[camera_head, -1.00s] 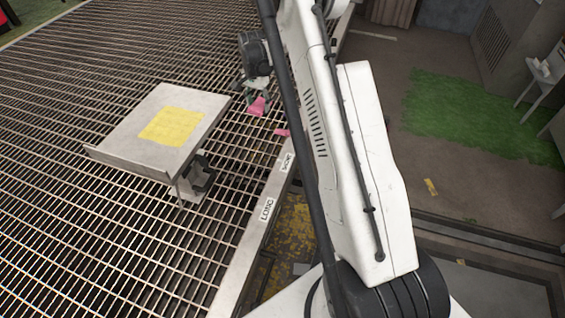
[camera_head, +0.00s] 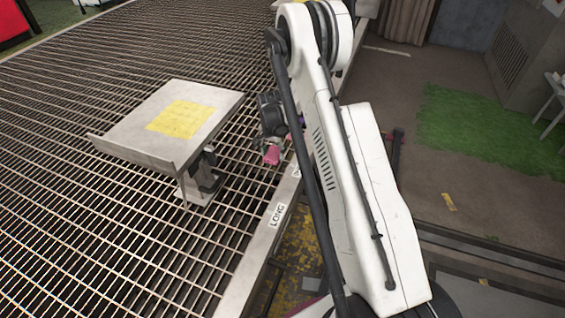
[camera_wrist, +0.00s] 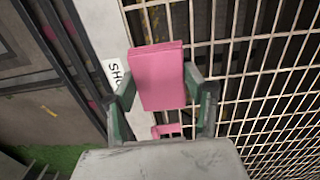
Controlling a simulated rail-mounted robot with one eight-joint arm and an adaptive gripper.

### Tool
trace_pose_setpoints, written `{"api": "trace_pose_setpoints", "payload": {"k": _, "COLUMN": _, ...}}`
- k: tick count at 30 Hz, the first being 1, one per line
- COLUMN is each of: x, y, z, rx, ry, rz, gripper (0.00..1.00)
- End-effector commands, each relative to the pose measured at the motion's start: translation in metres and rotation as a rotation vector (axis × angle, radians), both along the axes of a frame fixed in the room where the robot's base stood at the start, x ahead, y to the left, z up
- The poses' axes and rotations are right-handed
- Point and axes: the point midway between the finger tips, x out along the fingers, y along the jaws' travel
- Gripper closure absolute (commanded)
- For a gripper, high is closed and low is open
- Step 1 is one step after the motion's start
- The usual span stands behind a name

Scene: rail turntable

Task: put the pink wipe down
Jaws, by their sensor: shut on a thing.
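The pink wipe (camera_wrist: 157,75) is a folded pink cloth, held between the two green fingers of my gripper (camera_wrist: 160,88) in the wrist view. In the head view the wipe (camera_head: 272,155) shows below my gripper (camera_head: 271,146), over the slatted grating near its metal edge strip. I cannot tell whether the wipe touches the grating. A smaller pink patch (camera_wrist: 167,131) shows nearer the palm in the wrist view; I cannot tell if it is part of the wipe.
A metal stand with a tilted plate (camera_head: 130,135) bearing a yellow sheet (camera_head: 180,119) stands left of my gripper. The edge strip (camera_head: 262,240) carries printed labels, one reading LONG. The grating (camera_head: 60,220) is clear at the left and front.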

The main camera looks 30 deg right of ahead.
Motion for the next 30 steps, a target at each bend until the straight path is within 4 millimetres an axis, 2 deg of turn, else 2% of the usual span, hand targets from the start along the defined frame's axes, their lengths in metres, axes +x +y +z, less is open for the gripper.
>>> {"api": "trace_pose_setpoints", "payload": {"k": 1, "x": 0.003, "y": -0.011, "z": -0.009, "rx": 0.0, "ry": 0.0, "rz": -0.005, "gripper": 0.77}}
{"api": "trace_pose_setpoints", "payload": {"k": 4, "x": 0.008, "y": -0.028, "z": -0.02, "rx": 0.0, "ry": 0.0, "rz": -0.003, "gripper": 0.77}}
{"api": "trace_pose_setpoints", "payload": {"k": 10, "x": 0.015, "y": -0.048, "z": -0.031, "rx": 0.0, "ry": 0.0, "rz": -0.001, "gripper": 0.77}}
{"api": "trace_pose_setpoints", "payload": {"k": 14, "x": 0.016, "y": -0.051, "z": -0.035, "rx": 0.0, "ry": 0.0, "rz": -0.001, "gripper": 0.77}}
{"api": "trace_pose_setpoints", "payload": {"k": 23, "x": 0.015, "y": -0.051, "z": -0.072, "rx": 0.0, "ry": 0.0, "rz": -0.001, "gripper": 0.77}}
{"api": "trace_pose_setpoints", "payload": {"k": 30, "x": 0.015, "y": -0.05, "z": -0.071, "rx": 0.0, "ry": 0.0, "rz": -0.001, "gripper": 0.77}}
